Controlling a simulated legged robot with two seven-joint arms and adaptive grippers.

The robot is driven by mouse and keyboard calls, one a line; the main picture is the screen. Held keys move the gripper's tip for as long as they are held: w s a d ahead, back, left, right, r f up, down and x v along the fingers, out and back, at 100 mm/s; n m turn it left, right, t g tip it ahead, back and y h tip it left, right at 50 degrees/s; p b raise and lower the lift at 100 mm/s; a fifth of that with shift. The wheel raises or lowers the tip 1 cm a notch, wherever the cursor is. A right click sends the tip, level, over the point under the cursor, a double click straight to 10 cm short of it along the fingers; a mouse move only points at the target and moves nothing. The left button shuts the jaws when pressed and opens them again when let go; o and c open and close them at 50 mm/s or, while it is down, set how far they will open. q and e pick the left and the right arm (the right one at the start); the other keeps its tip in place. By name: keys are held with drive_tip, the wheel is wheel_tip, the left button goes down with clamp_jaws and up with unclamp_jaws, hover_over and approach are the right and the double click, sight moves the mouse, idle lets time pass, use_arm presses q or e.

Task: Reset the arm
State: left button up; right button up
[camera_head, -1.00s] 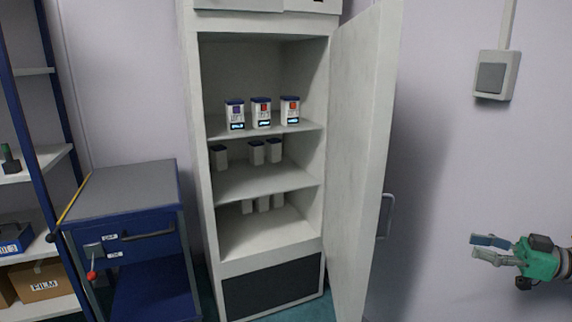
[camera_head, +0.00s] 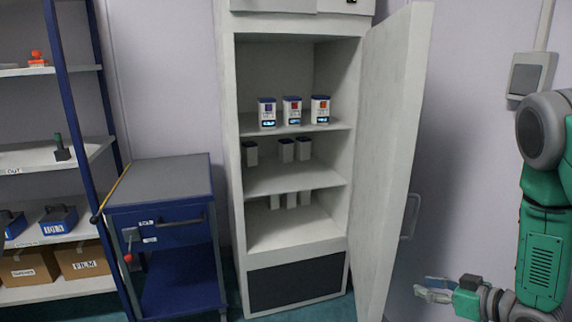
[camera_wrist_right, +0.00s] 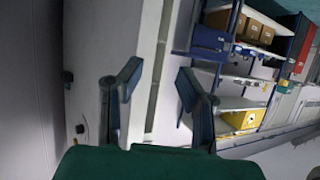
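My right arm (camera_head: 540,225) shows at the right of the head view, with its upper part raised and bent at the elbow. My right gripper (camera_head: 418,287) is at the lower right, in front of the wall and to the right of the open cabinet door. In the right wrist view its two fingers (camera_wrist_right: 153,82) stand apart with nothing between them. The gripper is open and empty. My left gripper shows in neither view.
A white cabinet (camera_head: 229,180) stands in the middle, its door (camera_head: 392,150) swung open to the right. Several small containers stand on its shelves. A blue cart (camera_head: 165,238) and a blue-framed shelf unit (camera_head: 62,85) are at the left. A wall box (camera_head: 528,75) is at the upper right.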

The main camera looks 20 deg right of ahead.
drive_tip(key=s+a+f+m+g+h, duration=0.2)
drive_tip(key=s+a+f+g, duration=0.3)
drive_tip(key=a+f, duration=0.4)
drive_tip(key=s+a+f+g+h, duration=0.1)
drive_tip(key=s+a+f+g, duration=0.2)
drive_tip(key=s, duration=0.8)
drive_tip(key=s+a+f+m+g+h, duration=0.1)
drive_tip(key=s+a+f+g, duration=0.3)
drive_tip(key=s, duration=0.7)
drive_tip(key=shift+s+a+f+h, duration=0.15)
drive_tip(key=shift+a+f+h, duration=0.15)
drive_tip(key=shift+a, duration=0.4)
